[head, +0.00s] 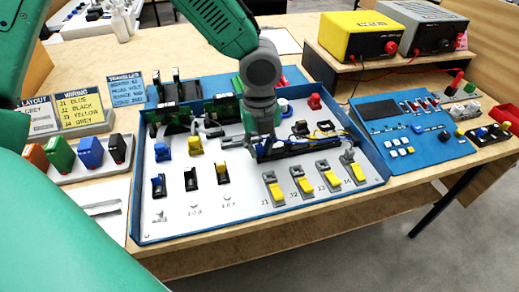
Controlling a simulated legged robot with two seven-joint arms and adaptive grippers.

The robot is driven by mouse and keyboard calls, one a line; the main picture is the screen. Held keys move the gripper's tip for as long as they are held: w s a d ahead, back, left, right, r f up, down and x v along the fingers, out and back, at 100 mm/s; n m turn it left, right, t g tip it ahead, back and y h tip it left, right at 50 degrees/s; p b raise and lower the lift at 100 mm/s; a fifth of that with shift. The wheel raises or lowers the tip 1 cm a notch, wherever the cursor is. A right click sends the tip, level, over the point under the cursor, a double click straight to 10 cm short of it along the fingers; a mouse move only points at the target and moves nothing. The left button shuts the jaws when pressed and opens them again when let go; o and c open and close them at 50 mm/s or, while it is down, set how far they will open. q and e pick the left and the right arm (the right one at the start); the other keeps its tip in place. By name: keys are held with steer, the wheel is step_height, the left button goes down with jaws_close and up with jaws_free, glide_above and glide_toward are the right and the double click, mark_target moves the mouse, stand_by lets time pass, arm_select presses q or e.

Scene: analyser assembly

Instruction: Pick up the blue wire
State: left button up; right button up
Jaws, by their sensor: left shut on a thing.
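My left gripper (262,138) points down over the middle of the white panel in the blue-rimmed tray (146,190). Its fingers are shut at the left end of a dark bar (298,145). A small blue piece (260,151), which looks like the blue wire's end, shows at the fingertips. The rest of the wire is hidden by the gripper or too small to tell. Yellow and black wires (324,126) lie just right of the gripper. My right gripper is not in view.
Yellow-levered connectors labelled J1 to J4 (303,182) line the panel's front right. A blue control board (425,140) stands to the right, with yellow (350,38) and grey (415,28) boxes on a shelf behind. Coloured blocks (90,150) and wiring cards (78,108) stand left.

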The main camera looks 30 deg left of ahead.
mark_target(262, 147)
arm_select(q)
steer(key=shift+d+r, duration=0.1)
steer(key=shift+d, duration=0.35)
jaws_close()
steer(key=r+p, duration=0.1)
steer(key=r, duration=0.3)
steer(key=r+p, duration=0.2)
steer(key=r, duration=0.3)
steer(key=shift+a, duration=0.2)
steer(key=shift+d+r, duration=0.1)
steer(key=shift+r, duration=0.4)
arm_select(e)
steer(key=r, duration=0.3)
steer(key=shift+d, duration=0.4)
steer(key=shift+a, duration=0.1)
arm_select(q)
steer(key=shift+p, duration=0.6)
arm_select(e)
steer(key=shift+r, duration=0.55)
arm_select(q)
steer(key=shift+p, duration=0.6)
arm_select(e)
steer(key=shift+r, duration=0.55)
